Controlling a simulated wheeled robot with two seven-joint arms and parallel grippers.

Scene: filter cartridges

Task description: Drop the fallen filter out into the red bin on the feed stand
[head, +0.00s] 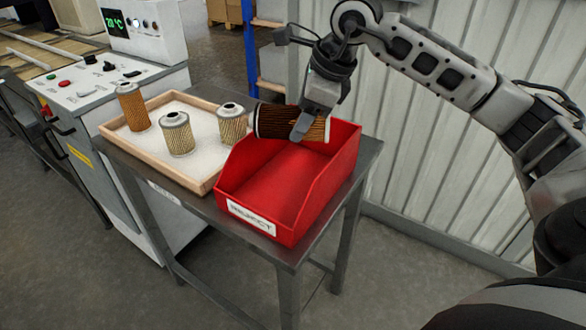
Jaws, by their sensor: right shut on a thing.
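My right gripper (306,122) is shut on a filter (278,121), a dark brown pleated cartridge with a pale end, lying on its side in the jaws. The gripper hides part of it. It is over the back part of the red bin (267,222), which has a white label on its front. The bin's visible floor is bare. The bin stands on the right part of the grey metal feed stand (367,150). Whether the filter touches the bin's rim, I cannot tell. My left gripper is not in view.
A wooden-rimmed tray (160,171) left of the bin holds an upright orange-brown filter (133,107) and two upright pale filters (177,134) (232,123). A machine with a control panel (110,78) stands at the left. A corrugated wall (440,130) is behind the stand.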

